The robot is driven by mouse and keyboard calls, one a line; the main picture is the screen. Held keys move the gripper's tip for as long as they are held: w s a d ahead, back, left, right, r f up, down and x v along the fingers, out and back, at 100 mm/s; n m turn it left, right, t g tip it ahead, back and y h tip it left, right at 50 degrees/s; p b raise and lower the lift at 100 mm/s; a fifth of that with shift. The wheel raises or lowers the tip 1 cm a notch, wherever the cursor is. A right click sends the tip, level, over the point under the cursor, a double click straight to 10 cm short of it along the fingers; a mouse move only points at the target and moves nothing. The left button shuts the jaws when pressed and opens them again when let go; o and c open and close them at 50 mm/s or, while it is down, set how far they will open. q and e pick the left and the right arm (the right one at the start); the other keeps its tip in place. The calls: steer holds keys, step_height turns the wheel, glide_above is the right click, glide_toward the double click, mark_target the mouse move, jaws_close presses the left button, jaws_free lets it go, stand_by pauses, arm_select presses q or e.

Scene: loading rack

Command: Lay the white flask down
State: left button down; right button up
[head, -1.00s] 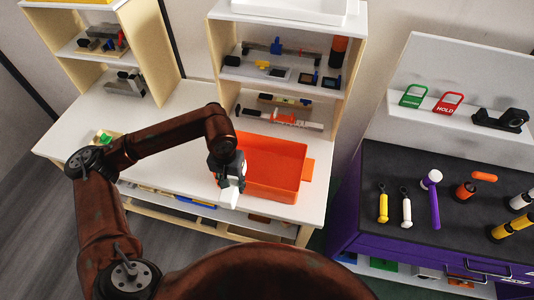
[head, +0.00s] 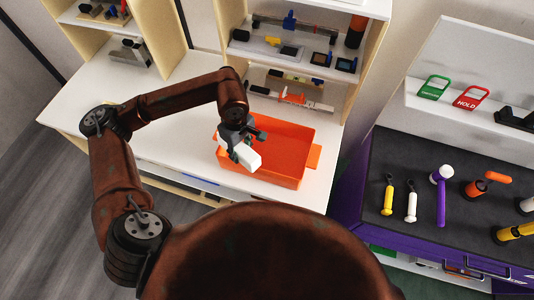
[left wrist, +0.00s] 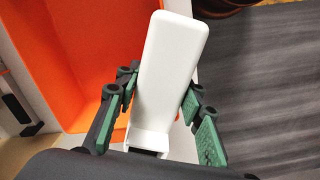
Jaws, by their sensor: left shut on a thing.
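The white flask (head: 246,159) is a smooth white block-like body, held tilted at the near left edge of the orange bin (head: 292,176). It fills the middle of the left wrist view (left wrist: 168,65). My left gripper (head: 238,146) is shut on it, with green-padded fingers on either side. In the left wrist view the bin (left wrist: 85,50) lies behind and left of the flask, and grey floor lies to the right. I cannot tell how high the flask is above the bin's rim. My right gripper is not in view.
The bin stands on a white bench (head: 165,110), clear at left. Shelves (head: 300,60) with tools and small parts rise behind it. A dark-topped purple cabinet (head: 450,170) with hand tools stands at the right.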

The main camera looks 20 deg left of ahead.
arm_select(q)
steer(key=n, duration=0.4)
steer(key=shift+s+r, duration=0.1)
steer(key=shift+s, duration=0.2)
steer(key=n, duration=0.7)
steer(key=shift+s+d+r+p, duration=0.1)
steer(key=shift+s+p, duration=0.2)
steer(key=shift+p, duration=0.1)
steer(key=n, duration=0.4)
steer(key=shift+s+n, duration=0.25)
steer(key=shift+n, duration=0.15)
steer(key=n, duration=0.4)
steer(key=shift+s+r+n+p, duration=0.15)
steer(key=shift+s+n+p, duration=0.15)
steer(key=shift+n, duration=0.1)
steer(key=n, duration=0.4)
steer(key=shift+s+d, duration=0.1)
steer(key=shift+s, duration=0.1)
steer(key=n, duration=0.5)
steer(key=n+p, duration=0.3)
steer(key=n, duration=0.8)
glide_above(264, 154)
steer(key=s, duration=0.1)
step_height(264, 154, down, 8)
steer(key=shift+f, duration=0.1)
steer(key=shift+w+f, duration=0.45)
steer(key=shift+f, duration=0.15)
step_height(264, 154, down, 3)
steer(key=shift+p, duration=0.65)
